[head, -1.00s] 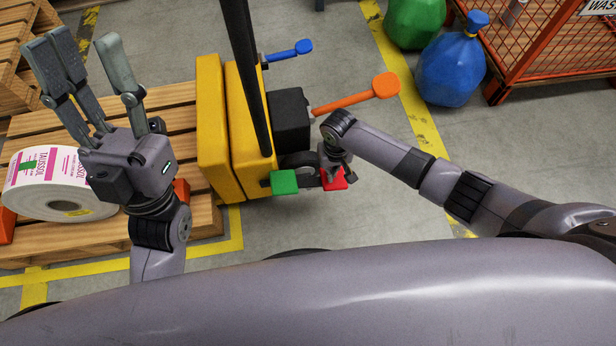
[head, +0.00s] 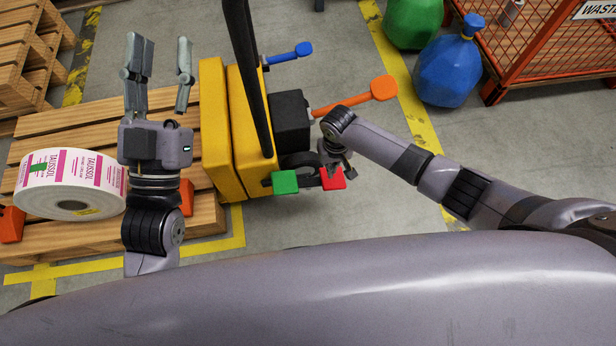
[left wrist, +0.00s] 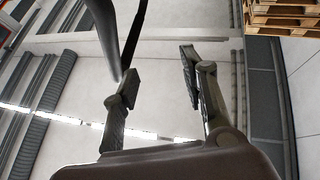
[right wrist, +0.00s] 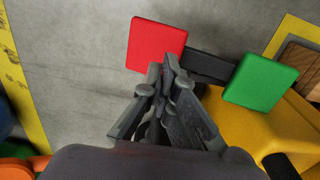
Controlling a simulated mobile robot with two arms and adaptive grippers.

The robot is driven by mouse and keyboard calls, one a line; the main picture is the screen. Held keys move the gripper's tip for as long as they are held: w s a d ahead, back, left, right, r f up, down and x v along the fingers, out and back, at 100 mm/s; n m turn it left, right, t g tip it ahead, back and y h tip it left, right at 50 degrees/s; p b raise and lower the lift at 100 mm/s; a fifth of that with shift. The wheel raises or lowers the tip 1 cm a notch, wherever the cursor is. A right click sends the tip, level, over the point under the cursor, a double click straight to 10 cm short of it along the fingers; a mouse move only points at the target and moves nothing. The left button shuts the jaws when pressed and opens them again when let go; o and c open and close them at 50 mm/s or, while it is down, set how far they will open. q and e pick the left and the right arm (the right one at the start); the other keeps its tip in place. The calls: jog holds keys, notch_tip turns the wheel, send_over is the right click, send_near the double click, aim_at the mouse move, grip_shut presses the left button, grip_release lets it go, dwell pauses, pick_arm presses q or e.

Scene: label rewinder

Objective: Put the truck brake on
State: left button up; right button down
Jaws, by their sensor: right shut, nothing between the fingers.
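The yellow truck (head: 215,130) stands in the middle of the head view, with a red pedal (head: 332,179) and a green pedal (head: 285,182) low at its near end. In the right wrist view the red pedal (right wrist: 156,44) and green pedal (right wrist: 260,83) sit at the two ends of a dark bar. My right gripper (right wrist: 168,72) is shut and empty, its fingertips at the red pedal's lower edge; I cannot tell if they touch. My left gripper (head: 160,65) is raised, open and empty, left of the truck; it also shows in the left wrist view (left wrist: 158,82).
An orange lever (head: 355,96) and a blue lever (head: 290,53) stick out from the truck's right side. A label roll (head: 70,184) lies on a wooden pallet at left. Blue (head: 450,70) and green bags stand by an orange mesh cage.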

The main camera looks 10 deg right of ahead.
jog(key=shift+r+p, duration=0.7)
pick_arm(q)
notch_tip(320, 180, down, 13)
jog(key=w+a+g+y+p, duration=0.1)
jog(key=a+g+y+p, duration=0.15)
jog(key=g, duration=0.55)
pick_arm(e)
jog(key=shift+r+b, duration=0.45)
jog(key=shift+r, duration=0.25)
pick_arm(q)
jog(key=s+a+f+g+y+p, duration=0.2)
jog(key=s+f+g, duration=0.5)
jog(key=f, duration=0.2)
jog(key=shift+s+a+f+n+p, duration=0.25)
jog(key=shift+f+n+p, duration=0.05)
jog(key=shift+f+n, duration=0.1)
pick_arm(e)
jog(key=shift+r, duration=1.15)
pick_arm(q)
jog(key=shift+y, duration=0.25)
